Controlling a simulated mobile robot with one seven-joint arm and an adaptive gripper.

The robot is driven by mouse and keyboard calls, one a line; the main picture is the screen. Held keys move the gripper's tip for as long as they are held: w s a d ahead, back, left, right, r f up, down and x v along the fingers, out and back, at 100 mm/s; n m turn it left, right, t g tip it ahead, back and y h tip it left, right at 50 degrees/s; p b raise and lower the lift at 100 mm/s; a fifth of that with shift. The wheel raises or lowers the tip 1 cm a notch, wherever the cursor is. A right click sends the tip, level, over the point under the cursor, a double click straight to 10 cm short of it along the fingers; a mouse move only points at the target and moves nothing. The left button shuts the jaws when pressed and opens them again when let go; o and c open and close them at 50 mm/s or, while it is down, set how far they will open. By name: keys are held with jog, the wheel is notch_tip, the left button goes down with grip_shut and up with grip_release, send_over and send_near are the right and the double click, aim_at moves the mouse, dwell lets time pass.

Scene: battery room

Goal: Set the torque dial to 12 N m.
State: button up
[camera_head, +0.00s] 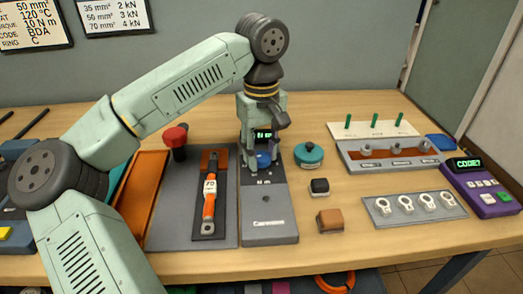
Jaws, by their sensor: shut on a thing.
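The torque unit (269,226) is a grey box with an "N m" label, standing on the bench in the middle of the head view. Its blue dial (264,158) shows at the back part of its top, partly covered. My gripper (263,153) points down over the unit and is shut on the blue dial. A small dark display with green characters (263,134) shows between the gripper parts. It is too small and too covered for me to read its value.
Left of the unit, an orange tool (209,197) lies on a dark plate beside a red knob (175,137). To the right are a teal round pot (309,154), a black block (319,186), a brown block (329,220), a lug rack (415,208) and a purple keypad (484,194).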

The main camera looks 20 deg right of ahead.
aim_at(262, 156)
jog(key=shift+m, duration=0.7)
jog(key=o, duration=1.2)
jog(key=shift+c, duration=0.2)
jog(key=shift+r, duration=0.15)
notch_tip(262, 156, up, 12)
